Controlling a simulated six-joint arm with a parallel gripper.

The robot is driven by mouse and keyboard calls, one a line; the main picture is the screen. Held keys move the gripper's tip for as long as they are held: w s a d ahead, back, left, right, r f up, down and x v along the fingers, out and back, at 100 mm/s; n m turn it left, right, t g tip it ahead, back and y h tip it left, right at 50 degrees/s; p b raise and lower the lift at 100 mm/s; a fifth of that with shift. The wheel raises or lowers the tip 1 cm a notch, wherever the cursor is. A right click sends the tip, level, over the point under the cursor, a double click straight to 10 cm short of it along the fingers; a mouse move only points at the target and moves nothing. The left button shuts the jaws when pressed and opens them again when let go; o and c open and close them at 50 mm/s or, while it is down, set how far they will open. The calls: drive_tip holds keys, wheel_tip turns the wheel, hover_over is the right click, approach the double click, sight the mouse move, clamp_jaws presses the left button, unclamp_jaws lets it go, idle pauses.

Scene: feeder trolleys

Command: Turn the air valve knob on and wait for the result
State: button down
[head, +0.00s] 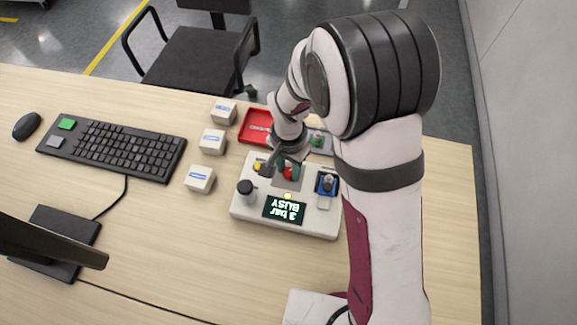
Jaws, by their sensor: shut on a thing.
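A white control box (240,211) stands on the desk, seen upside down from here. My gripper (289,168) reaches down over its far middle part. Its dark fingers are shut on a small red knob (288,174), which they partly hide. I cannot read any label or knob angle there. The box's display (284,210) shows green text, upside down, reading "3 bar" and "BUSY". A small yellow-orange light (288,196) shows just above the display.
The box also carries a black knob (245,187), a yellow button (257,167) and a blue-framed switch (327,183). A red tray (254,127) and several white labelled boxes (200,178) lie beside it. A keyboard (115,149) is at left. The front desk middle is clear.

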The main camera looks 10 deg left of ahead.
sight(288, 171)
drive_tip(key=shift+m, duration=0.5)
drive_tip(key=c, duration=0.6)
unclamp_jaws()
wheel_tip(288, 171, up, 16)
drive_tip(key=shift+f, duration=0.1)
